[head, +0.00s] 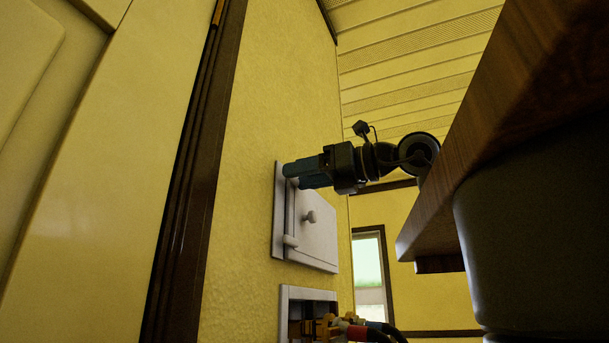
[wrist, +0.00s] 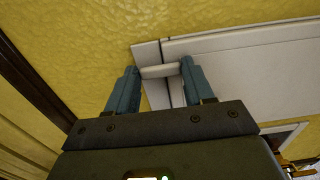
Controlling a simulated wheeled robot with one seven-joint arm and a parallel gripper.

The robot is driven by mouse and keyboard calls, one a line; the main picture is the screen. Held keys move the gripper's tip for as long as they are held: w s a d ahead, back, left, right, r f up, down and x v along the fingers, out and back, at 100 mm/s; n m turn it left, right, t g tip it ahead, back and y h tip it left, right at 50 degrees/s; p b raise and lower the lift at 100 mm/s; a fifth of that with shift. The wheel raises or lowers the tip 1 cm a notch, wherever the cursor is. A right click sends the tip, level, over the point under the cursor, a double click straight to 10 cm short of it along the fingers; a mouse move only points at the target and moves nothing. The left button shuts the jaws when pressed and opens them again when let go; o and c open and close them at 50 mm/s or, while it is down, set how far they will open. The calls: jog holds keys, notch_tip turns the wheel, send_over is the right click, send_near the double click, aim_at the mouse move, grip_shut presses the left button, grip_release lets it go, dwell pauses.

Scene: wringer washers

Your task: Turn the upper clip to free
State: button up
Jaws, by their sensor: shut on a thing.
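A white hatch door (head: 320,236) with a round knob (head: 310,216) sits in a white frame (head: 279,212) on the yellow wall. The upper clip (wrist: 158,72) is a short white bar in the wrist view. It lies across the seam between frame and door. My gripper (head: 293,172) is at the upper frame-side part of the hatch. In the wrist view my gripper (wrist: 159,68) has one blue finger at each end of the clip, shut on it. The head view mostly hides the upper clip behind the fingers. The lower clip (head: 290,241) lies across the seam lower down.
Below the hatch is an open white-framed recess (head: 287,306) with brass-coloured fittings and red and blue hose ends (head: 358,332). A dark wooden top (head: 500,150) juts in at the right. A brown door trim (head: 190,190) runs up the wall at the left.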

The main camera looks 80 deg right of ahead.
jog(key=shift+c, duration=0.8)
jog(key=shift+w+a+r+n+b, duration=0.2)
jog(key=shift+n+b, duration=0.45)
jog(key=shift+n, duration=2.3)
jog(key=shift+s+a+r+n+b, duration=0.15)
jog(key=shift+a+n+b, duration=0.35)
jog(key=shift+n, duration=2.5)
jog(key=shift+w+a+r+n+b, duration=0.15)
jog(key=shift+n+b, duration=0.6)
jog(key=shift+n, duration=2.2)
